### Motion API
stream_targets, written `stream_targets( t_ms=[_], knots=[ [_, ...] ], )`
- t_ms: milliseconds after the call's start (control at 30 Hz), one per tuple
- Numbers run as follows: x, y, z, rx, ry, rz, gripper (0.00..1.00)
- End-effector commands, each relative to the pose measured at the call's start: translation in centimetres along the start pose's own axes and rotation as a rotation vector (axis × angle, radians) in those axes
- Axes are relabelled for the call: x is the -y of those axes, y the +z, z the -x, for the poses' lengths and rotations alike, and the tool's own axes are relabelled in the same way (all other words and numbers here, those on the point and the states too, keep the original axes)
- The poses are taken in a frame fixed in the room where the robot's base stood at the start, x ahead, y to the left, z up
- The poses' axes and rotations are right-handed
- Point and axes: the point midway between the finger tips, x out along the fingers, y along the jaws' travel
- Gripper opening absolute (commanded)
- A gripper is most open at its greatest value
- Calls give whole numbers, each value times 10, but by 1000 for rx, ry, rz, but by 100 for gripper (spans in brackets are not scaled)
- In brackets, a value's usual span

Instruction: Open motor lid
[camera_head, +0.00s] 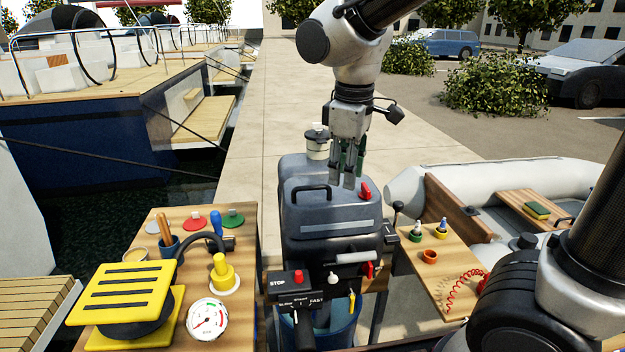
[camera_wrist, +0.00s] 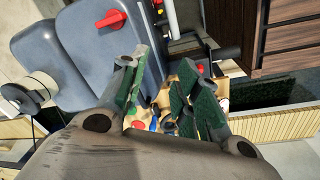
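The grey motor lid (camera_head: 335,212) is the top of the outboard motor, at the centre of the head view, and it looks closed. It has a black carry handle (camera_head: 311,189) on its left and a red latch (camera_head: 365,191) on its right. The lid (camera_wrist: 85,42) and red latch (camera_wrist: 111,18) also show at the upper left of the wrist view. My gripper (camera_head: 347,180) points down just above or behind the lid's right part. Its fingers (camera_wrist: 165,95) stand apart with nothing between them. I cannot tell whether it touches the lid.
A small wooden shelf (camera_head: 446,268) with small pots and the inflatable boat (camera_head: 425,185) are on the right.

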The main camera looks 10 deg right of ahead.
Motion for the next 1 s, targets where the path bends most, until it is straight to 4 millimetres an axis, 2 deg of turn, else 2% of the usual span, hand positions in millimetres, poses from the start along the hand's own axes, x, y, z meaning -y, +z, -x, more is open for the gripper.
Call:
stream_targets(
  t_ms=[33,100,200,267,433,800,1000],
  knots=[
    [6,-26,-3,9,6,115,32],
    [5,-58,-2,5,25,282,32],
    [-8,-76,14,-23,64,432,32],
    [-11,-78,18,-26,74,496,32],
    [-11,-76,10,-18,74,576,32],
    [-15,-78,-48,-18,74,574,32],
    [-16,-79,-61,-20,75,573,32]
  ],
)
